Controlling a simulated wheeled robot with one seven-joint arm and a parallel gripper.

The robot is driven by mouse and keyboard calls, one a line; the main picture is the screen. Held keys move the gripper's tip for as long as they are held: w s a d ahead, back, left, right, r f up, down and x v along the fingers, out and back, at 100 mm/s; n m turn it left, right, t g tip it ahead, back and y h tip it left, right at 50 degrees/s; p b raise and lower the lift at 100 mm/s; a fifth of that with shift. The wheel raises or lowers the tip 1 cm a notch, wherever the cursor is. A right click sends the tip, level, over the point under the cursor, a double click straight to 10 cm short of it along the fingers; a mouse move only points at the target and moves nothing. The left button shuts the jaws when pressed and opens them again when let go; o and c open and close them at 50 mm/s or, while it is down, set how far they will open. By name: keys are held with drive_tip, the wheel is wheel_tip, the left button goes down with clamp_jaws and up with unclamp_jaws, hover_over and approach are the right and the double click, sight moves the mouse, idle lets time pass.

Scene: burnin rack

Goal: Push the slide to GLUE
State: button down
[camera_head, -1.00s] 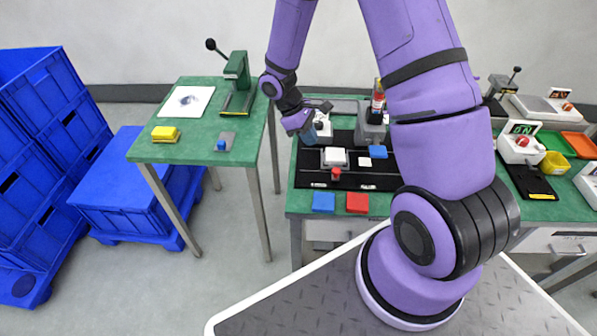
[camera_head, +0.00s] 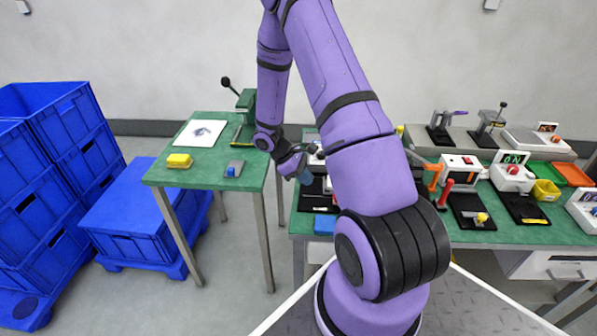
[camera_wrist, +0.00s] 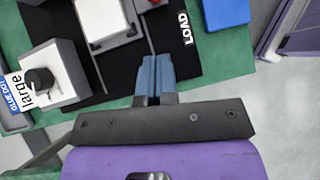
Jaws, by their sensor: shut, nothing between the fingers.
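The slide (camera_wrist: 106,22) shows in the wrist view as a white block on a grey carriage, on a black board (camera_wrist: 195,60) marked LOAD near one edge. A white unit with a black knob (camera_wrist: 48,75) and a label reading "large" and "GLUE DOT" is at the left of that view. My gripper (camera_wrist: 156,62) has its blue fingers together and empty, over the board between the slide and the LOAD mark, apart from the slide in the picture. In the head view my gripper (camera_head: 308,180) is at the board's left side; my arm hides most of the slide there.
A blue block (camera_wrist: 226,10) lies beyond the board on the green bench. Blue crates (camera_head: 62,150) stand farther left. Several fixtures fill the bench's right side.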

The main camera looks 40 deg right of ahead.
drive_tip(key=x, duration=0.5)
drive_tip(key=shift+s+r, duration=0.15)
drive_tip(key=shift+r, duration=0.05)
drive_tip(key=shift+s+d+f, duration=0.2)
drive_tip(key=shift+s+d, duration=0.55)
drive_tip(key=shift+s, duration=0.35)
drive_tip(key=shift+s+d, duration=0.2)
drive_tip(key=shift+s, duration=0.05)
drive_tip(key=shift+s, duration=0.1)
drive_tip(key=s+d, duration=0.6)
drive_tip(key=s, duration=0.1)
drive_tip(key=shift+s+d, duration=0.2)
